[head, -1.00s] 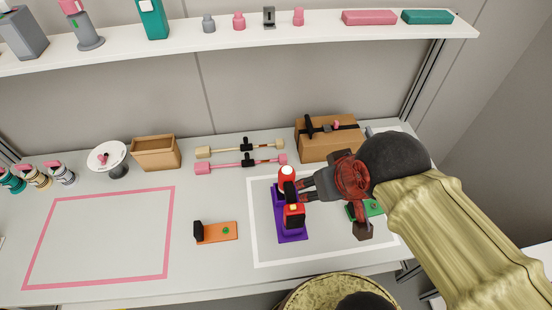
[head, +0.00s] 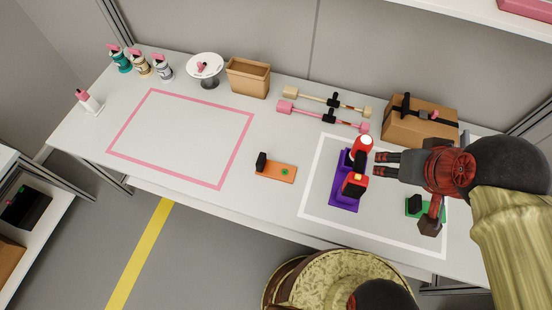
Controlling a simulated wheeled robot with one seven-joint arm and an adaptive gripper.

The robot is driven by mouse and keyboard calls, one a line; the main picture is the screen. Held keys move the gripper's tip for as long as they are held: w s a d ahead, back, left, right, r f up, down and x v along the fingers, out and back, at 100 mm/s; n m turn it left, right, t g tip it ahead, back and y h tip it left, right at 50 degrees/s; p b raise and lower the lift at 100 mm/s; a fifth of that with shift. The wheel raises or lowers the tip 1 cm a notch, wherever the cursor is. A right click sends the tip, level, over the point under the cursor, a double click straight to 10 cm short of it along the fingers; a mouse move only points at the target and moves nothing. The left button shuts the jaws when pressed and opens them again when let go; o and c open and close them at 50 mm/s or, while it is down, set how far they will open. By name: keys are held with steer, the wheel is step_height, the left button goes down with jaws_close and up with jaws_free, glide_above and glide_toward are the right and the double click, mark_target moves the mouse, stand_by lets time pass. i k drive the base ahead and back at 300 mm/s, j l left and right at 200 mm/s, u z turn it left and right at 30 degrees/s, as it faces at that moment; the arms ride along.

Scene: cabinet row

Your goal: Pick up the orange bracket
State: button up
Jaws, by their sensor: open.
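The orange bracket (head: 275,168) lies on the white table, between the pink outlined area and the white outlined area. It is a flat orange plate with a black upright block at its left end and a small green spot on top. My gripper (head: 377,164) is open, its dark fingers pointing left, beside the purple fixture (head: 345,191) with red parts. It is well to the right of the bracket, with the purple fixture between them. Whether the fingers touch the fixture's red parts cannot be told.
A green piece (head: 414,206) lies under my arm. Pink and cream bars (head: 322,115), an open brown box (head: 247,78), a closed brown box (head: 420,122) and a white stand (head: 205,66) line the back. The pink outlined area (head: 113,141) is empty.

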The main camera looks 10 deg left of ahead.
mark_target(266, 168)
steer(key=k+j+z, duration=0.1)
steer(key=j, duration=0.35)
steer(key=k+j+z, duration=0.15)
steer(key=j, duration=0.3)
steer(key=k+j+z, duration=0.1)
steer(key=j, duration=0.35)
steer(key=k+j+z, duration=0.15)
steer(key=j, duration=0.25)
steer(key=k+j+z, duration=0.1)
steer(key=j, duration=0.3)
steer(key=k+j+z, duration=0.15)
steer(key=j, duration=0.25)
steer(key=k+j+z, duration=0.1)
steer(key=k+j, duration=0.15)
steer(key=j, duration=0.1)
